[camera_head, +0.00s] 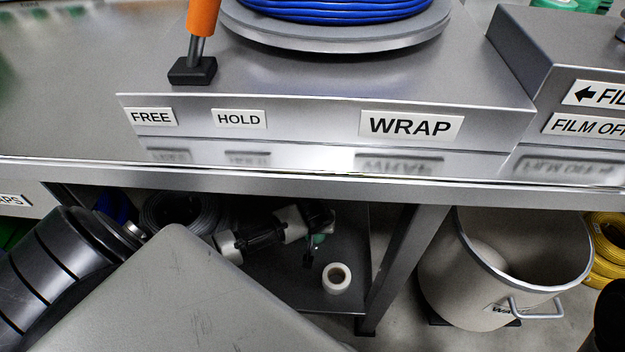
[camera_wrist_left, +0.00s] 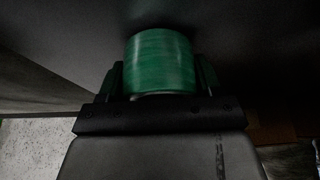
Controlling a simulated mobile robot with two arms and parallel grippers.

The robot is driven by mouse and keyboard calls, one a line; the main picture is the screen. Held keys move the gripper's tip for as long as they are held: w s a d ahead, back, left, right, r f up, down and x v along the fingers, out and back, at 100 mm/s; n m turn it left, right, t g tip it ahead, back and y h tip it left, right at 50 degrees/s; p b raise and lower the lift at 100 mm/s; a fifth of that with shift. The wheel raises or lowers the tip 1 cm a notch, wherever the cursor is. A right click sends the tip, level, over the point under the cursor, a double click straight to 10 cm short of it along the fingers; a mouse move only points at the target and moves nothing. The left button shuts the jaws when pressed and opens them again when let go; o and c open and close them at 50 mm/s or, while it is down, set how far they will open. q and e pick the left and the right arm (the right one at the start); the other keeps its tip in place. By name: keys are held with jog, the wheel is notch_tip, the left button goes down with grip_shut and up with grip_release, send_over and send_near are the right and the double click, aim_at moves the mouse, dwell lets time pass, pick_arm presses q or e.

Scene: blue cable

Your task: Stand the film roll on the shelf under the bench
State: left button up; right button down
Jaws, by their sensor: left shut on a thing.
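The film roll (camera_wrist_left: 161,62) is a green cylinder between the two fingers of my left gripper (camera_wrist_left: 161,80) in the left wrist view. The fingers are shut on its sides. In the head view my left gripper (camera_head: 315,232) is under the bench, above the lower shelf (camera_head: 270,283), and only a small green patch of the roll (camera_head: 319,239) shows beside its dark fingers. I cannot tell whether the roll touches the shelf. My right gripper is not in view.
A small white roll (camera_head: 337,278) stands on the shelf near its front right. A grey coil (camera_head: 180,212) lies further left. A bench leg (camera_head: 395,265) bounds the shelf at right, with a white bin (camera_head: 460,285) beyond. The bench edge (camera_head: 330,182) is above my arm.

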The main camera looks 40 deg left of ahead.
pick_arm(q)
jog(key=shift+f, duration=0.15)
jog(key=o, duration=1)
